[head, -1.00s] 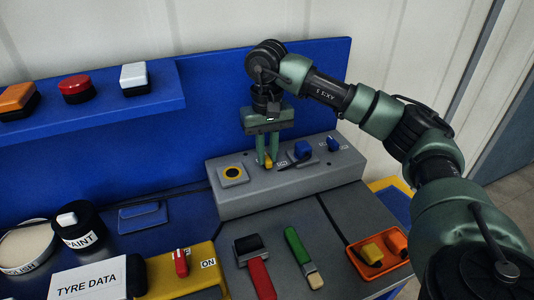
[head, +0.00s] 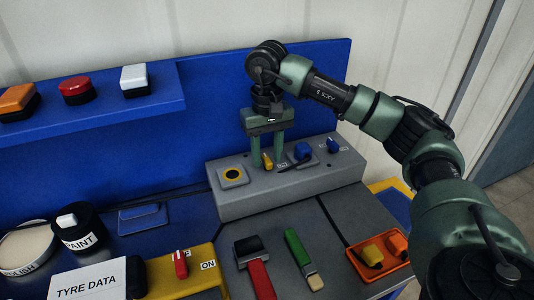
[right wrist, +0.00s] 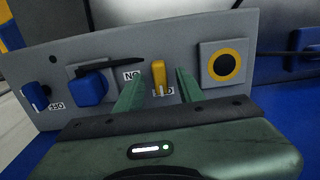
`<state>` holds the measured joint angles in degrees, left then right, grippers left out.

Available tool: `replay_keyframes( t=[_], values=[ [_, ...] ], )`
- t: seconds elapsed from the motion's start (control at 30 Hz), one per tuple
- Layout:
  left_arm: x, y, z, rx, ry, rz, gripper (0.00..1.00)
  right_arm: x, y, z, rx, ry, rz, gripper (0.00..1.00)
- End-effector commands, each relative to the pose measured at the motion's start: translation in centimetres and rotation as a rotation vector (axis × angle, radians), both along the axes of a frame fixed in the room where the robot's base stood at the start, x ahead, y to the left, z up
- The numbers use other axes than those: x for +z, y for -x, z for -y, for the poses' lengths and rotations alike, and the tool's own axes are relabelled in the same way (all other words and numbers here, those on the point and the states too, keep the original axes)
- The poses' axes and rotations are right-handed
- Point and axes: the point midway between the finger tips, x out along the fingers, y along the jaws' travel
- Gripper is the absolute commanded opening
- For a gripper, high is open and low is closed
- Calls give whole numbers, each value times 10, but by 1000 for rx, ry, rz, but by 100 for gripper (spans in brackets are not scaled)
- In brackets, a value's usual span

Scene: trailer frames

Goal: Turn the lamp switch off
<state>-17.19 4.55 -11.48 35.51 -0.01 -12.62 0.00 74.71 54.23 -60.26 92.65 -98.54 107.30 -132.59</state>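A yellow switch lever (head: 267,161) sits on the sloped face of the grey control box (head: 240,205). My right gripper (head: 267,158) is over this box with one finger on each side of the yellow lever. In the right wrist view the yellow lever (right wrist: 159,76) stands between the two spread fingers (right wrist: 158,92), with gaps on both sides. The gripper is open and holds nothing. Which control is the lamp's cannot be told from any readable label. My left gripper is not in view.
The box also bears a yellow-ringed black button (head: 233,174), a blue knob (head: 302,151) with a black lever, and a smaller blue switch (head: 333,145).

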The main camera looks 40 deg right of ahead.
Motion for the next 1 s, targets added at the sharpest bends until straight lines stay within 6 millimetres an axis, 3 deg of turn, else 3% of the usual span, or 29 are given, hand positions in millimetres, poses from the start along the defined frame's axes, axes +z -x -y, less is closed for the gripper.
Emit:
replay_keyframes(
  t=[0.17, 0.6, 1.0],
  values=[
    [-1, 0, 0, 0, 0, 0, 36, 6, 0, 0, 0, -1, 0, 38],
    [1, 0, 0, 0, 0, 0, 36, 73, 0, 0, 0, -1, 2, 38],
    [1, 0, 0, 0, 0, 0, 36, 78, 0, 0, 0, 0, 0, 38]
  ],
)
